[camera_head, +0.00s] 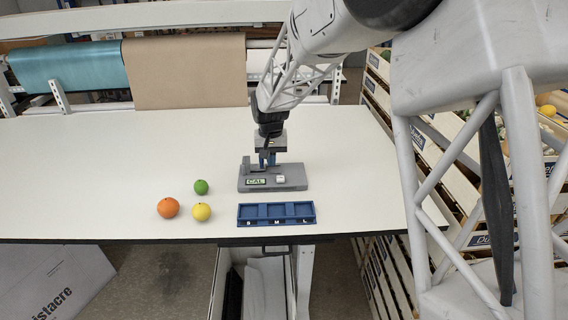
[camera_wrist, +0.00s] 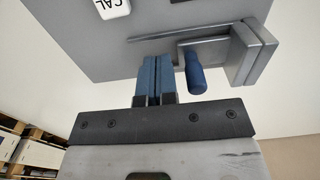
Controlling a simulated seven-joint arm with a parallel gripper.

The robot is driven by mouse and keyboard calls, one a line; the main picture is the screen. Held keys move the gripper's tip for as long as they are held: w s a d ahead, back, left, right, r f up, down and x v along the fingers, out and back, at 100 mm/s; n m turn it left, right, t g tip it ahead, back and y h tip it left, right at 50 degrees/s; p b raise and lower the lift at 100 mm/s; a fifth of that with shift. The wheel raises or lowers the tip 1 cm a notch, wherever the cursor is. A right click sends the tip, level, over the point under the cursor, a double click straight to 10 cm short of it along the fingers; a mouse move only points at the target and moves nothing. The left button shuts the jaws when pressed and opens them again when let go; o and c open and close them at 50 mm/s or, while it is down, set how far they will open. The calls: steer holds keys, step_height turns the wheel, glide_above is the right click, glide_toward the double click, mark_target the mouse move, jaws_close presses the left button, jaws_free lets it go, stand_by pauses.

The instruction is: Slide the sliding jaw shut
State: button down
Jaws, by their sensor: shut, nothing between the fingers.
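The grey caliper station (camera_head: 290,185) stands on the white table, with a CAL label and a small white block on its base. In the wrist view its grey base plate (camera_wrist: 90,45) fills the upper part, with a slot along it. A blue peg handle (camera_wrist: 196,75) sticks out from a grey bracket beside upright grey jaw blocks (camera_wrist: 252,50) at the right. I cannot tell how wide any gap between the jaws is. My gripper (camera_wrist: 154,68) is shut and empty, its blue fingers just left of the handle with a small gap showing.
A blue tray (camera_head: 276,222) with three compartments lies in front of the station. A green fruit (camera_head: 201,187), an orange fruit (camera_head: 168,208) and a yellow fruit (camera_head: 201,212) lie to its left. The table's left side is clear. Crates (camera_head: 480,190) stand to the right.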

mark_target(273, 170)
step_height(273, 170, up, 7)
stand_by(1.2)
stand_by(0.3)
steer(key=s+d+r, duration=0.3)
steer(key=s+d, duration=0.1)
steer(key=s, duration=0.3)
steer(key=s+d+r+t, duration=0.1)
steer(key=s+d+r, duration=0.1)
steer(key=s+d, duration=0.35)
steer(key=s+d+r, duration=0.2)
steer(key=s+r, duration=0.1)
steer(key=s, duration=0.6)
steer(key=s+d+f, duration=0.1)
steer(key=s+d, duration=0.2)
steer(key=s, duration=0.7)
steer(key=s+d+f+t, duration=0.1)
steer(key=s+d+f, duration=0.1)
steer(key=s, duration=0.9)
steer(key=shift+s+d+t, duration=0.3)
steer(key=shift+d, duration=0.5)
